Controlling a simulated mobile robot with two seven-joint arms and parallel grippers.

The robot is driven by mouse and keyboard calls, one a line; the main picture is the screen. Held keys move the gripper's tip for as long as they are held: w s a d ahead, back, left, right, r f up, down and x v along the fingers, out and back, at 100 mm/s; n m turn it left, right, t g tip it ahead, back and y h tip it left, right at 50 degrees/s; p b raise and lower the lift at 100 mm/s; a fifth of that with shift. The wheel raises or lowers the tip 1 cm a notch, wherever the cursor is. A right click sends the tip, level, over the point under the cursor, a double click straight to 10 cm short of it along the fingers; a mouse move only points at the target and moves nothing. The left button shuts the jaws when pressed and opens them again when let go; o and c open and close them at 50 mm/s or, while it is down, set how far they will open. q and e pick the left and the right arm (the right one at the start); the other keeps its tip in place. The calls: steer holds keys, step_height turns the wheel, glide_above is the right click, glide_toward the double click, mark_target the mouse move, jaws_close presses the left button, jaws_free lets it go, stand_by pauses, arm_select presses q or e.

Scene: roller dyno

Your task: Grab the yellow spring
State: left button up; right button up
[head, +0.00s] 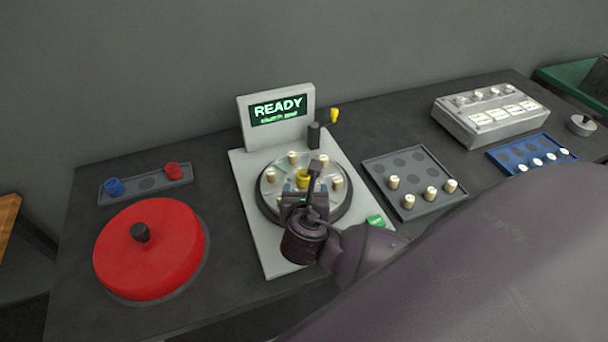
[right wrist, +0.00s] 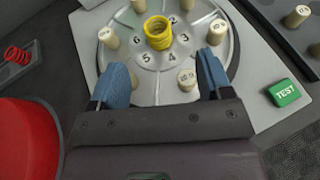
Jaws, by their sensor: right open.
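The yellow spring (head: 303,179) stands upright at the centre of the round numbered plate (head: 283,158) on the grey tester. In the right wrist view the yellow spring (right wrist: 158,33) shows as a coil, ahead of the fingertips and between their lines. My right gripper (head: 305,190) is over the near part of the plate. Its two blue fingers (right wrist: 160,75) are open with nothing held between them. In the head view the gripper hides part of the plate. My left gripper is not in view.
Cream pegs (right wrist: 188,79) stand on the plate around the spring, one close between my fingers. A small display (head: 278,108) reads READY. A red disc with a black knob (head: 150,262) is at left. A grey tray (head: 380,171) and blue tray (head: 501,155) lie at right.

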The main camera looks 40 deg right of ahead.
mark_target(304, 174)
steer(key=x, duration=0.8)
steer(key=shift+w+f, duration=0.25)
steer(key=shift+w, duration=0.2)
